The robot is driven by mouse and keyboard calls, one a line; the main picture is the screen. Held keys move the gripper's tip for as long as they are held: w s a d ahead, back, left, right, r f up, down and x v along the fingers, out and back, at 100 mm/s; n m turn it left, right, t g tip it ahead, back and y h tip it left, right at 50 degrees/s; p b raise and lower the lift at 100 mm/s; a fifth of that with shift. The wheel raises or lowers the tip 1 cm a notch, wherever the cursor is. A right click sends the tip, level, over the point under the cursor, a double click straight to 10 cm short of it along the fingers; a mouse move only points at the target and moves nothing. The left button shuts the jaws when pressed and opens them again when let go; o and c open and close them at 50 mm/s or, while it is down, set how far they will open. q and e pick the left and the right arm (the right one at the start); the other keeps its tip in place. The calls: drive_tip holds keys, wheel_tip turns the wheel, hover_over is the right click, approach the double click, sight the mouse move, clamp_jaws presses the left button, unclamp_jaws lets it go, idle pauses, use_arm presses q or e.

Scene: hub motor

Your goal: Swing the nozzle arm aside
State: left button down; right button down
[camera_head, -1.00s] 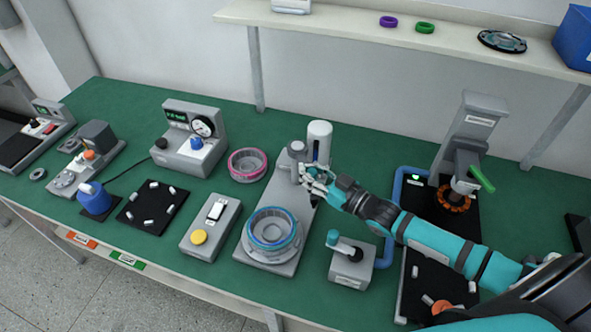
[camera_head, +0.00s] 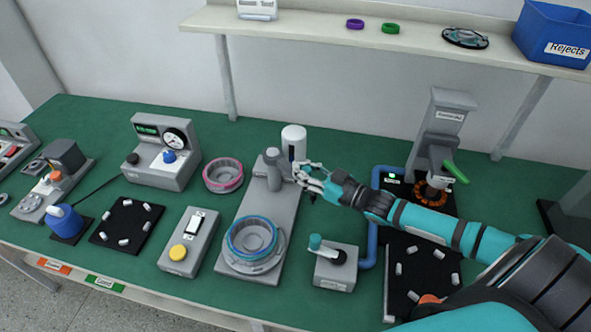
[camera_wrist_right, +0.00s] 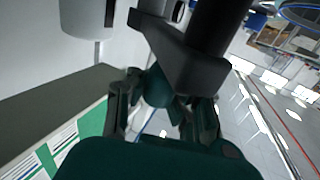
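The nozzle arm on the grey post (camera_head: 272,168) reaches to the right behind my right gripper, with a dark nozzle tip (camera_head: 313,197) showing below the hand. A white cylinder (camera_head: 293,143) stands behind it. My right gripper (camera_head: 300,174) is at the arm's outer end and partly hides it. In the right wrist view the dark arm (camera_wrist_right: 185,60) crosses above, and a dark teal knob (camera_wrist_right: 156,88) sits between the two fingers (camera_wrist_right: 163,108); whether both press on it is unclear. The motor ring (camera_head: 252,240) with a blue rim lies on the grey fixture, left of the nozzle tip. My left gripper is out of view.
A grey box with a teal-knobbed lever (camera_head: 335,268) stands right of the fixture, near a blue tube frame (camera_head: 374,215). A pink ring (camera_head: 222,176) lies to the left. A press (camera_head: 440,140) stands at the right.

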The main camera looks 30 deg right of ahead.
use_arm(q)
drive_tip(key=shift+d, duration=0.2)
use_arm(e)
drive_tip(key=shift+s+d+f, duration=0.2)
drive_tip(key=shift+f, duration=0.3)
drive_tip(key=c, duration=1.9)
unclamp_jaws()
drive_tip(key=shift+c, duration=0.2)
drive_tip(key=shift+o, duration=1.1)
drive_tip(key=shift+s+d+r, duration=0.1)
drive_tip(key=shift+s+d, duration=0.05)
drive_tip(key=shift+s, duration=0.05)
drive_tip(key=o, duration=0.5)
drive_tip(key=shift+s+d+r, duration=0.35)
drive_tip(key=shift+s+d, duration=0.05)
drive_tip(key=shift+s, duration=0.15)
drive_tip(key=shift+o, duration=0.8)
drive_tip(key=shift+w, duration=0.2)
drive_tip(key=shift+w+a, duration=0.15)
drive_tip(key=shift+a, duration=0.05)
drive_tip(key=shift+w+a, duration=0.1)
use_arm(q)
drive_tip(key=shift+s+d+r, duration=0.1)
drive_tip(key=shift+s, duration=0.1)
use_arm(e)
drive_tip(key=v, duration=1.2)
